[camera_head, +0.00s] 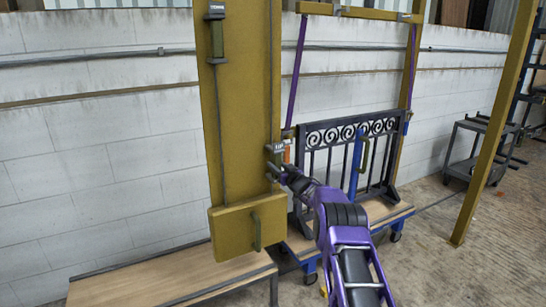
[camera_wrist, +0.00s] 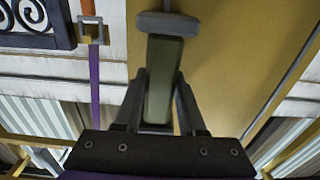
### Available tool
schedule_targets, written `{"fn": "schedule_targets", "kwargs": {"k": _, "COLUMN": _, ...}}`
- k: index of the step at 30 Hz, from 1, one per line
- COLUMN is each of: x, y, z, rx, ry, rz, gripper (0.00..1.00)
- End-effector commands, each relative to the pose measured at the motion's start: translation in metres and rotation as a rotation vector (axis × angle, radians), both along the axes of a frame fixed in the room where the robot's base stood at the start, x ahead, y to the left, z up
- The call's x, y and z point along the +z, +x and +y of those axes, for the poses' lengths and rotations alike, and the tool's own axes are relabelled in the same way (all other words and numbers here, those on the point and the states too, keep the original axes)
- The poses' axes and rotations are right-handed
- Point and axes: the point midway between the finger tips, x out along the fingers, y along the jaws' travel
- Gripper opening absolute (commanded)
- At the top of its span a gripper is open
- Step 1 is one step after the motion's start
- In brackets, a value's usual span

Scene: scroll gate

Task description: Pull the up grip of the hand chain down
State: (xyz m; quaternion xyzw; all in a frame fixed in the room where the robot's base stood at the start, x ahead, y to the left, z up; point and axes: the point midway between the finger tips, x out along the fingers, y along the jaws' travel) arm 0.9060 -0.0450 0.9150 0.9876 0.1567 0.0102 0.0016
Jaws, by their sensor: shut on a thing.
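The up grip is an olive-green bar (camera_wrist: 160,75) with a grey cap, filling the space between my fingers in the wrist view. In the head view its grey labelled cap (camera_head: 279,147) shows at the right edge of the tall olive post (camera_head: 238,100). My gripper (camera_head: 279,172) is shut on this grip, and it also shows in the wrist view (camera_wrist: 160,98). My fingers and wrist hide most of the grip in the head view. A second grip (camera_head: 218,45) with a dark labelled cap hangs high on the post's left side, on a thin dark chain line.
An olive box with a handle (camera_head: 248,229) sits low on the post. A black scroll gate (camera_head: 350,131) stands on a wheeled cart (camera_head: 380,216) behind my arm. A low wooden bench (camera_head: 165,282) is at lower left. Open floor (camera_head: 430,265) lies to the right.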

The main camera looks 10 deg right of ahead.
Motion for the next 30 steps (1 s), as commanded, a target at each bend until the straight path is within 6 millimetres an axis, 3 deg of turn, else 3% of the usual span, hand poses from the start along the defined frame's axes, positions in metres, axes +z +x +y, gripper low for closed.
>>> {"fn": "schedule_targets", "kwargs": {"k": 1, "x": -0.027, "y": -0.0022, "z": 0.0009, "rx": 0.0, "ry": -0.007, "rz": 0.032, "gripper": 0.0}}
{"fn": "schedule_targets", "kwargs": {"k": 3, "x": -0.0314, "y": -0.0022, "z": -0.0004, "rx": 0.001, "ry": -0.007, "rz": 0.032, "gripper": 0.0}}
{"fn": "schedule_targets", "kwargs": {"k": 17, "x": -0.0343, "y": -0.002, "z": -0.0012, "rx": 0.002, "ry": -0.008, "rz": 0.032, "gripper": 0.0}}
{"fn": "schedule_targets", "kwargs": {"k": 18, "x": -0.0342, "y": -0.002, "z": -0.0012, "rx": 0.002, "ry": -0.008, "rz": 0.031, "gripper": 0.47}}
{"fn": "schedule_targets", "kwargs": {"k": 21, "x": -0.0321, "y": -0.0017, "z": -0.0018, "rx": 0.001, "ry": -0.005, "rz": 0.029, "gripper": 0.65}}
{"fn": "schedule_targets", "kwargs": {"k": 22, "x": -0.0308, "y": -0.0015, "z": -0.0021, "rx": 0.001, "ry": -0.005, "rz": 0.027, "gripper": 0.7}}
{"fn": "schedule_targets", "kwargs": {"k": 30, "x": -0.0256, "y": -0.0011, "z": -0.0033, "rx": 0.0, "ry": -0.002, "rz": 0.019, "gripper": 0.7}}
